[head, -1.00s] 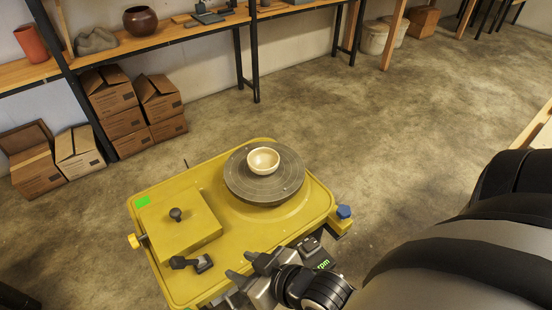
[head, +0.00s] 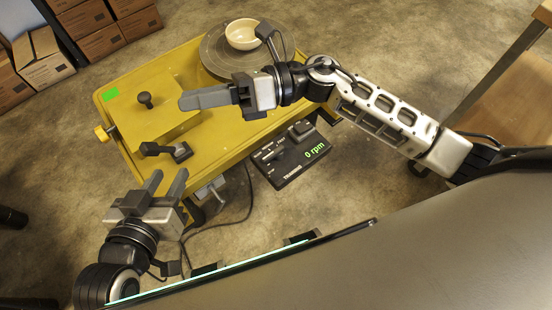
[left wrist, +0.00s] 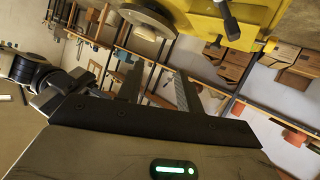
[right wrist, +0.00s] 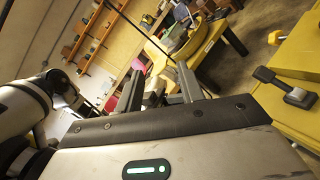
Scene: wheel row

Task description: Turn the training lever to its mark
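The black control box marked TRAINING (head: 293,160) sits low beside the yellow wheel table (head: 215,160) in the head view. Its display reads 0 rpm. A small dark part stands up from its top, but which piece is the lever and where its mark lies are too small to tell. My right gripper (head: 183,100) is open and empty over the yellow table, up and left of the box. My left gripper (head: 168,174) is open and empty at the table's lower left corner, apart from the box. Both wrist views show spread fingers with nothing between them.
The table carries a grey wheel head (head: 212,57) with a cream bowl (head: 242,34), a black knob (head: 145,99) and a black handle (head: 165,150). A cable runs on the floor left of the box. Cardboard boxes (head: 42,62) stand at upper left. Floor right of the box is open.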

